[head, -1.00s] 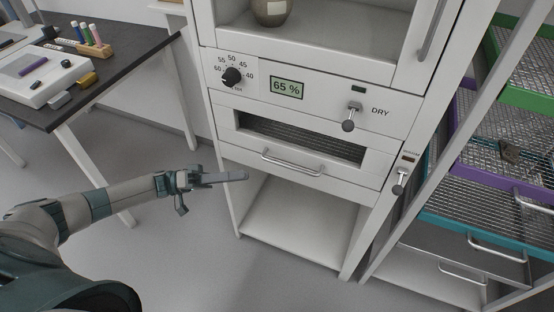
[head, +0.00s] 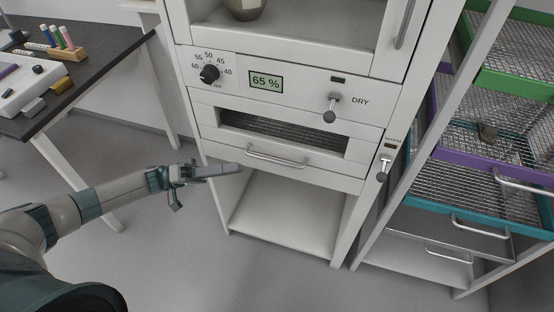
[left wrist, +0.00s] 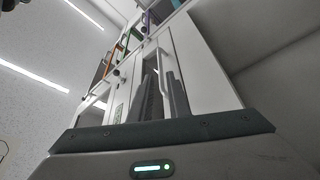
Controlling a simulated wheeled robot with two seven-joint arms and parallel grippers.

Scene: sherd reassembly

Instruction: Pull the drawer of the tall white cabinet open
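The tall white cabinet (head: 185,90) stands in the middle of the head view. Its drawer (head: 222,147) has a mesh-backed window and sits flush, shut. The drawer's horizontal bar handle (head: 278,160) is below the window. My left gripper (head: 240,169) points right at the handle's left end, looks a little short of it, and holds nothing. In the left wrist view, the dark fingers (left wrist: 168,95) appear apart, with the bright handle bar (left wrist: 163,72) beyond them; the picture is turned sideways. My right gripper is out of view.
A dial (head: 209,74), a 65 % display (head: 266,82) and a DRY lever (head: 331,108) are above the drawer. An open bay (head: 285,222) lies below it. A rack with mesh trays (head: 460,185) stands right, a dark desk (head: 105,65) left. The floor between is clear.

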